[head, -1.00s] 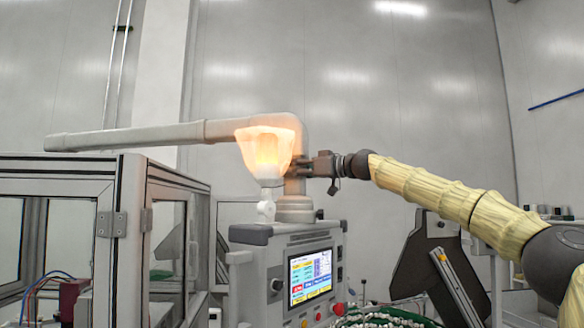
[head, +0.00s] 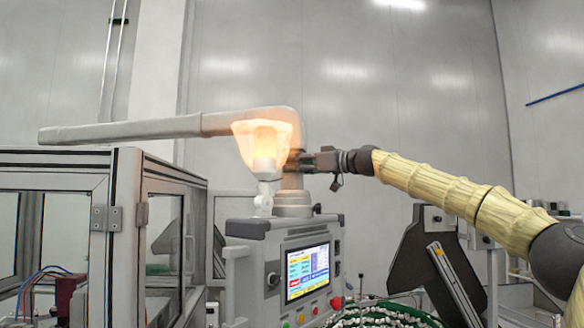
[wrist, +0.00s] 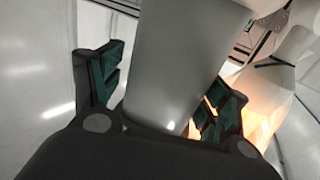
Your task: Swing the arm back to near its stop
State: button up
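The swing arm (head: 150,129) is a long grey pipe with an elbow and a short post, on top of a control console. Its free end reaches left, above the framed cabinet. My gripper (head: 303,162) is at the right side of the post, below the elbow. In the wrist view, my gripper (wrist: 160,92) has its green-padded fingers spread, with a wide grey pipe section (wrist: 180,60) between them. A gap shows beside the left finger; contact on the right side is hard to tell.
A glowing lamp (head: 262,145) stands right at the post, close to my fingers. The console (head: 262,245) with its screen (head: 307,270) is below. A framed cabinet (head: 112,190) fills the left. Green cables (head: 385,312) and a dark angled plate (head: 410,255) are at lower right.

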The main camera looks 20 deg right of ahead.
jog(key=v, duration=1.1)
jog(key=shift+w, duration=0.2)
